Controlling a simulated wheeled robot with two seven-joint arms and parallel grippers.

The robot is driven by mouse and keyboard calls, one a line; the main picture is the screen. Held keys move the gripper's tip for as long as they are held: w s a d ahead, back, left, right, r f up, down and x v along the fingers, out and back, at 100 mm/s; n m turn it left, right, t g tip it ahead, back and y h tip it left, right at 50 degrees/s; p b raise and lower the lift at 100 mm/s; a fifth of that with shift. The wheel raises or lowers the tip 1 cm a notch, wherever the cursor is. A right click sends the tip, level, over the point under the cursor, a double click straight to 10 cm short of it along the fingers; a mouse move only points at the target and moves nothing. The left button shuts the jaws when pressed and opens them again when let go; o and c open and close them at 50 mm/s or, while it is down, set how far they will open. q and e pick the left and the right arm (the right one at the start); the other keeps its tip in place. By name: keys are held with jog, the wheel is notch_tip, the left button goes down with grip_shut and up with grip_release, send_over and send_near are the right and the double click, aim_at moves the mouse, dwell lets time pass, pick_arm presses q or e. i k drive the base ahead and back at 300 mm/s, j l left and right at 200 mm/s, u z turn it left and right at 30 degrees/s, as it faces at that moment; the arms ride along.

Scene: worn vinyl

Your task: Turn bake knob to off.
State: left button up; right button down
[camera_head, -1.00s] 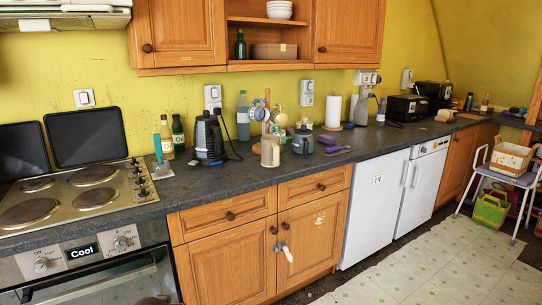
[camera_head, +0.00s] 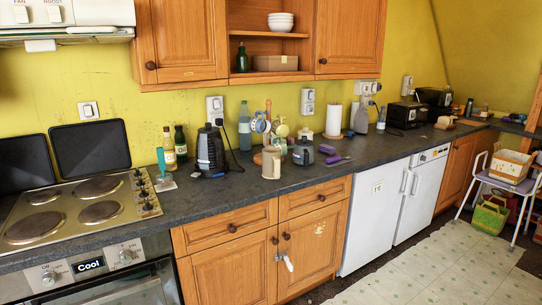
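The oven's control panel (camera_head: 108,259) is at the lower left, below the hob. It has a left knob (camera_head: 50,277) and a right knob (camera_head: 126,256), with a lit display (camera_head: 89,265) reading "Cool" between them. Small markings surround both knobs, but they are too small to tell which one is the bake knob or where it points. The oven door handle (camera_head: 106,290) runs below the panel. Neither of my grippers shows in the head view.
A hob (camera_head: 73,207) with several plates and side knobs sits above the oven. A dark worktop (camera_head: 230,190) holds a kettle (camera_head: 211,151), bottles and a mug (camera_head: 271,163). Wooden cupboards (camera_head: 228,270) stand right of the oven. The pale floor (camera_head: 440,262) at the lower right is clear.

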aim_at(49, 278)
jog(key=u, duration=1.3)
